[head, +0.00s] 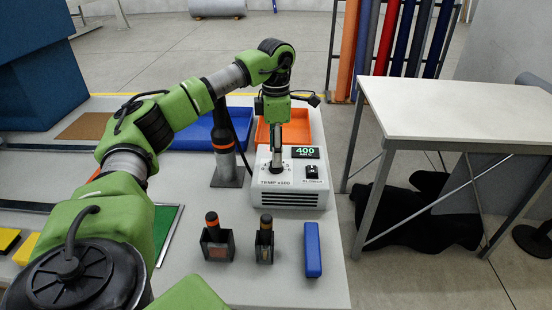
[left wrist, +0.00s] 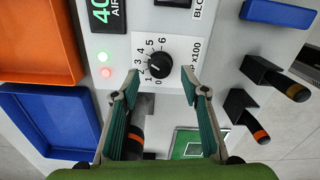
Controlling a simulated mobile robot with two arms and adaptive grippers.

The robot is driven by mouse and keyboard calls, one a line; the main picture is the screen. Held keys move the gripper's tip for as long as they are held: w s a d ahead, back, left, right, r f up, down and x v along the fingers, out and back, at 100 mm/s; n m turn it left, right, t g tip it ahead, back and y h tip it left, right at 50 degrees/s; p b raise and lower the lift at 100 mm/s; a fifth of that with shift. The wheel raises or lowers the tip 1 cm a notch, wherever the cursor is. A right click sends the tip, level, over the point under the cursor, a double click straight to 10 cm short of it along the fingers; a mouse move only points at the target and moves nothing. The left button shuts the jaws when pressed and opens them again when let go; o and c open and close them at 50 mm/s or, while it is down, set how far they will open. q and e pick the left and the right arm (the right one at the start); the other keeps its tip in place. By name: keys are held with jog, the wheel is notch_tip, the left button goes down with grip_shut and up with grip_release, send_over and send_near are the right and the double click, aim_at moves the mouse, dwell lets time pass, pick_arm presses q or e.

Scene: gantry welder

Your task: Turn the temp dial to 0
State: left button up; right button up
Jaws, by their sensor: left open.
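The temp dial (left wrist: 159,66) is a black round knob on the white control unit (left wrist: 110,45). A printed scale from 0 to 6 and "x100" surround it in the left wrist view. I cannot tell exactly where its mark points. My right gripper is not in view.
A black blower switch (head: 311,171) sits right of the dial. An orange bin (head: 318,125) and a blue bin (head: 190,138) lie behind. A dark tool with an orange band (head: 222,135) stands left of the unit. Two small holders (head: 217,244) and a blue case (head: 312,250) stand in front.

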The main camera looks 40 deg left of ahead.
pick_arm(q)
jog(key=shift+f, duration=1.75)
jog(key=c, duration=1.1)
